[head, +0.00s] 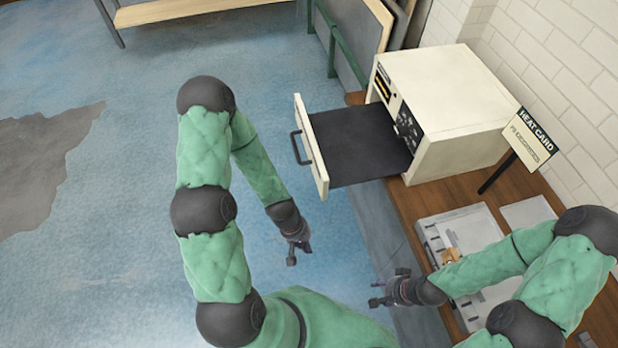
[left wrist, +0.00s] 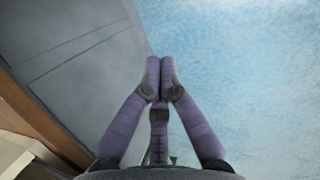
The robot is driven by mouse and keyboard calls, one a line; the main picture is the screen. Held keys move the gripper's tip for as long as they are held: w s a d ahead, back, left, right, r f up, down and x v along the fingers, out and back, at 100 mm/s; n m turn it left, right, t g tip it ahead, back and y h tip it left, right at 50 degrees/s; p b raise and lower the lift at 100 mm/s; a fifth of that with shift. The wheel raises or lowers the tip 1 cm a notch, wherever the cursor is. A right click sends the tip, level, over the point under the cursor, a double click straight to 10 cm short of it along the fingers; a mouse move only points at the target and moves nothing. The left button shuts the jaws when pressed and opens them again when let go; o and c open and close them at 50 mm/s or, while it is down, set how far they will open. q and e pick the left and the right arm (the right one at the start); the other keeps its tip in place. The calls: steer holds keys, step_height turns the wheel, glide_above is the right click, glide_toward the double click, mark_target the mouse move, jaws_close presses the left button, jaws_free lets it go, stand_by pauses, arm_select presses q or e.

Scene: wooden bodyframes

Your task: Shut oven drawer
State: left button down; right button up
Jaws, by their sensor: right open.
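The cream oven (head: 455,110) stands on the wooden bench against the wall. Its drawer (head: 358,143) is pulled far out toward the left, showing a dark flat inside. The drawer's cream front (head: 310,147) carries a dark handle (head: 301,148). My left gripper (head: 296,252) is below the drawer front in the head view, apart from it and over the blue floor. In the left wrist view its fingertips (left wrist: 160,68) are together with nothing between them. My right gripper (head: 378,292) is open and empty, beside the bench's front edge, well below the drawer in the picture.
A grey case (head: 470,232) lies on the bench near my right arm. A green rail (head: 345,45) and panels stand behind the drawer. The blue floor (head: 110,240) at left is clear.

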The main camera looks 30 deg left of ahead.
arm_select(q)
steer(key=w+a+r+n+t+h+p, duration=0.1)
steer(key=w+a+r+n+t+h, duration=0.2)
steer(key=a+r+n, duration=0.55)
steer(key=w+a+r+n+t+p, duration=0.1)
steer(key=w+a+r+n+t, duration=0.2)
steer(key=w+a+r+n, duration=0.35)
steer(key=n+b, duration=0.2)
glide_toward(319, 187)
step_height(319, 187, down, 3)
steer(key=s, duration=0.1)
steer(key=shift+w+d+f, duration=0.2)
steer(key=shift+w+d, duration=1.35)
steer(key=shift+d, duration=0.05)
